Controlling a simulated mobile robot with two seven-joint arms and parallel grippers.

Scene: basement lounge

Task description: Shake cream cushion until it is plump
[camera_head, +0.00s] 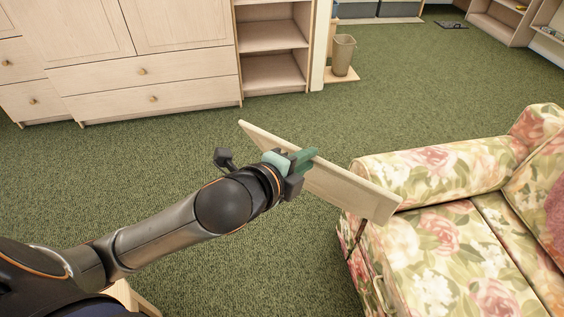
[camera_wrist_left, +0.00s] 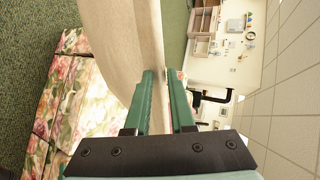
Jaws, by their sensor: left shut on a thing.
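The cream cushion (camera_head: 352,190) is seen nearly edge-on in the head view, as a thin, flat slab tilted down to the right. My left gripper (camera_head: 303,160) is shut on it near the middle of its upper edge and holds it above the floor, beside the sofa arm. In the left wrist view the cushion (camera_wrist_left: 118,38) spreads broad and pale to the left, with its edge between the green fingers of the left gripper (camera_wrist_left: 162,78). The gripper hides part of the cushion. My right gripper is in neither view.
A floral sofa (camera_head: 440,240) stands at the right, close to the cushion's lower end. Wooden drawers (camera_head: 150,85) and an open shelf (camera_head: 272,70) line the back left. A bin (camera_head: 343,52) stands behind. Green carpet (camera_head: 200,145) between them is clear.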

